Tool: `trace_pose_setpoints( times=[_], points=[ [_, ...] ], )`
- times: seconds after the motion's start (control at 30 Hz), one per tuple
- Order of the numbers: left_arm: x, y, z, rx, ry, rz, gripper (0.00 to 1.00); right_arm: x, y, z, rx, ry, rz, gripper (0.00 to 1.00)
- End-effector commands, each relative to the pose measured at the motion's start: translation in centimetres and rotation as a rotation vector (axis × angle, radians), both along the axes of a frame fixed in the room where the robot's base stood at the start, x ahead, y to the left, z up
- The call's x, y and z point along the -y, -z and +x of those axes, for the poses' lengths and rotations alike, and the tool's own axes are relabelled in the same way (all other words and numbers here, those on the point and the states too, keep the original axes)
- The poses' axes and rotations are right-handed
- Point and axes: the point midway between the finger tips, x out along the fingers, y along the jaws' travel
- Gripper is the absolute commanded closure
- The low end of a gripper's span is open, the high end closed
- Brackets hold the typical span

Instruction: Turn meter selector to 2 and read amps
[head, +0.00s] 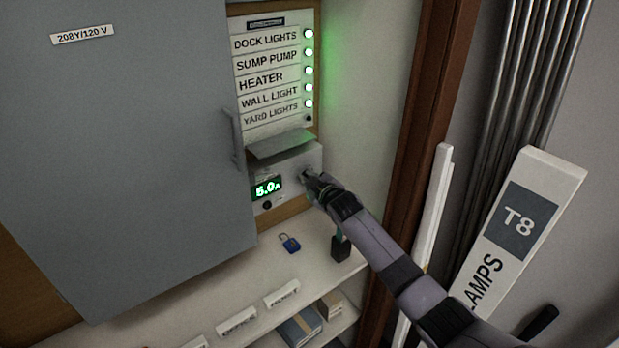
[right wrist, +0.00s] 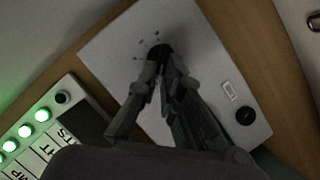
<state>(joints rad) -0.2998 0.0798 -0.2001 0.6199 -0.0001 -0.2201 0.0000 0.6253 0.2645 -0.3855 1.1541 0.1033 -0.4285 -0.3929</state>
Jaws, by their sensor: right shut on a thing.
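The meter box (head: 314,158) is a light grey panel on a wooden board, under the directory sign. Its green display (head: 267,187) reads 5.0 A. My right gripper (head: 307,178) is at the right part of the panel, shut on the selector knob. In the right wrist view the dark selector knob (right wrist: 159,51) sits between my fingertips, with small marks around it. The marks are too small to read, and the pointer is hidden. My left gripper is not in view.
A second black knob (head: 267,205) sits below the display. A grey cabinet door (head: 130,150) stands left. A blue padlock (head: 290,243) lies on the shelf (head: 318,232) below.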

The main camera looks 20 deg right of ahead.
Motion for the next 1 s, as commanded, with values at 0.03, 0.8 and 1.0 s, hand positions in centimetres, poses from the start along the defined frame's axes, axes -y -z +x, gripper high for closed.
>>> trace_pose_setpoints(
  times=[0.03,0.8,1.0],
  points=[
    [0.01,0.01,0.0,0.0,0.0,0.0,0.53,0.23,-0.4,0.16,0.008,0.003,-0.001,1.0],
    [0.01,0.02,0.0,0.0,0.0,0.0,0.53,0.02,-0.07,0.03,0.002,0.0,-0.002,0.58],
    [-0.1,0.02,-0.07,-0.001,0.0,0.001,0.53,0.0,-0.04,0.0,0.002,-0.001,-0.002,0.58]
  ],
)
